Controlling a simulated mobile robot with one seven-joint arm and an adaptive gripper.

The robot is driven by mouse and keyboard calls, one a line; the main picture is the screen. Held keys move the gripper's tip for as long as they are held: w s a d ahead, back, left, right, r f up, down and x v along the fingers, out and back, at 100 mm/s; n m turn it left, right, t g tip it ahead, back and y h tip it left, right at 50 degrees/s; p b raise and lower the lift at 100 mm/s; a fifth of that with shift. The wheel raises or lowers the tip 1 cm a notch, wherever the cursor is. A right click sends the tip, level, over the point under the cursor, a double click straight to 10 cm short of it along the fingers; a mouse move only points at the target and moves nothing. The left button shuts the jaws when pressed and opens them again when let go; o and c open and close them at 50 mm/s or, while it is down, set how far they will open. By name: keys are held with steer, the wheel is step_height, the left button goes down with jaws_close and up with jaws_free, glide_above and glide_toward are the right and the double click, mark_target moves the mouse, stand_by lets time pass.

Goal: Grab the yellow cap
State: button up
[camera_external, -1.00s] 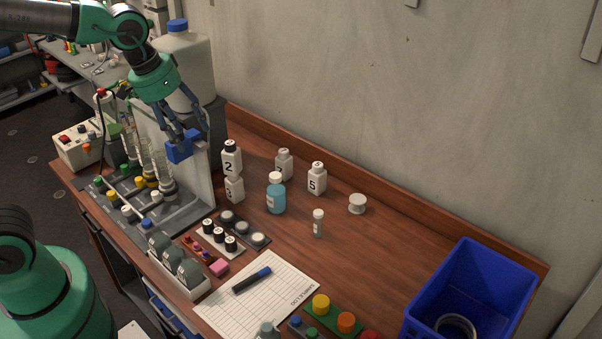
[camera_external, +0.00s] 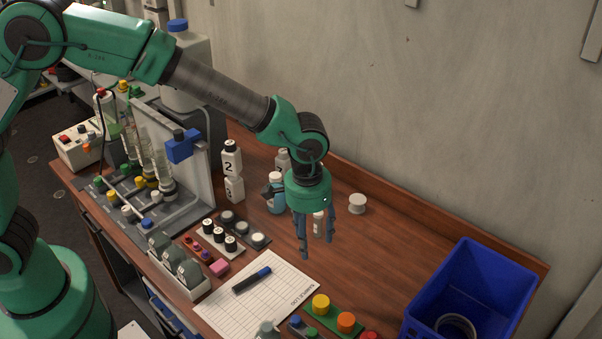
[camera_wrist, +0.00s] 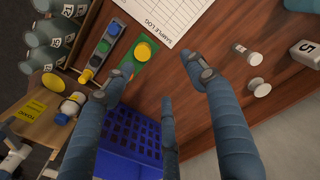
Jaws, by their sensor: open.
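A round yellow cap (camera_external: 320,301) stands on a green strip (camera_external: 333,318) near the table's front edge, beside an orange cap (camera_external: 346,321). In the wrist view the yellow cap (camera_wrist: 143,50) shows upper left of centre on the green strip. My gripper (camera_external: 318,246) is open and empty, fingers pointing down above the middle of the table, behind the yellow cap and apart from it. Its spread fingers (camera_wrist: 157,84) also show in the wrist view. A small vial (camera_external: 318,226) is partly hidden behind the fingers.
A blue crate (camera_external: 479,260) stands at the right. A paper sheet (camera_external: 240,310) with a marker (camera_external: 252,280) lies left of the caps. Numbered bottles (camera_external: 232,160) and a white spool (camera_external: 357,203) stand behind. Bare wood lies between the strip and the spool.

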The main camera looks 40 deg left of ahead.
steer(key=s+d+f, duration=0.1)
steer(key=d+f, duration=0.4)
steer(key=f, duration=0.1)
steer(key=shift+s+d+f, duration=0.15)
steer(key=shift+s+d, duration=0.05)
steer(key=shift+d, duration=0.15)
steer(key=b, duration=0.1)
glide_above(321, 297)
steer(key=shift+d+f, duration=0.15)
steer(key=shift+f, duration=4.15)
steer(key=shift+f+b, duration=0.55)
steer(key=shift+f, duration=2.05)
steer(key=shift+a, duration=0.2)
steer(key=c, duration=0.9)
